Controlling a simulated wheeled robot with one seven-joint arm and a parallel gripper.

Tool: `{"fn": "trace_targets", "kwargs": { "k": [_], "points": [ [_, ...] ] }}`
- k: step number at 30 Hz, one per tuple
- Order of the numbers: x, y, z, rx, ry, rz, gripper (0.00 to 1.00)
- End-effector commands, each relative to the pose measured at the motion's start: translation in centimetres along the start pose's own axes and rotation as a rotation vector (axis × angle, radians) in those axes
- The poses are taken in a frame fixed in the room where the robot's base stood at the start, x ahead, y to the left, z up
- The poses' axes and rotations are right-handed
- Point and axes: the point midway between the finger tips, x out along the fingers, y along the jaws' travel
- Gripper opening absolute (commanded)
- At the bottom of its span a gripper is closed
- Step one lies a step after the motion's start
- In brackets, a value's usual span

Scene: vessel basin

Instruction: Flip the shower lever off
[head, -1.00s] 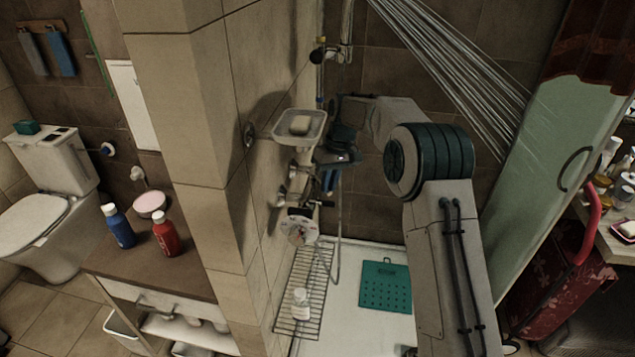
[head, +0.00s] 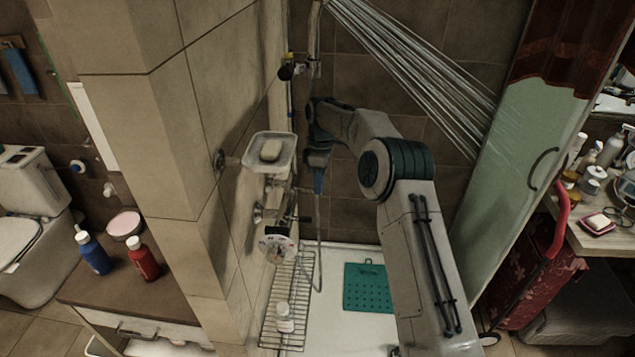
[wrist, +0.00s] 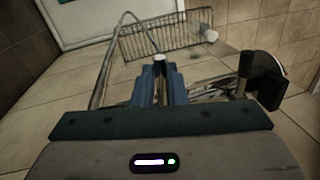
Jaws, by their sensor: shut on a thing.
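The shower mixer (head: 262,212) is on the tiled wall, below the soap dish. A round pale dial (head: 278,246) sits at its lower end, with a dark handle (head: 304,219) sticking out beside it. My gripper (head: 318,184) points down just right of the mixer. In the wrist view its blue fingers (wrist: 160,78) are closed around a thin metal piece with a pale tip, which looks like the shower lever (wrist: 160,59). Most of that piece is hidden by the fingers. Water streams (head: 415,75) run from the top of the shower.
The soap dish (head: 287,163) with soap juts from the wall close to my gripper. A hose (wrist: 101,75) hangs nearby. A wire rack (head: 268,330) with a white bottle (head: 285,318) and a green mat (head: 369,288) lie below. A glass panel (head: 515,180) stands right.

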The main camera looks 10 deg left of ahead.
Motion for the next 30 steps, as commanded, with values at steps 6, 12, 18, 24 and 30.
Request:
{"fn": "trace_targets", "kwargs": {
  "k": [6, 12, 18, 24, 30],
  "points": [
    [0.04, 0.15, -0.45, -0.083, -0.014, -0.011, 0.00],
    [0.13, 0.32, -0.50, -0.109, -0.017, -0.013, 0.00],
    [0.18, 0.32, -0.54, -0.113, -0.017, -0.014, 0.00],
    [0.21, 0.29, -0.59, -0.112, -0.017, -0.014, 0.21],
    [0.09, 0.64, -0.05, -0.102, -0.017, -0.010, 0.34]
  ]
}}
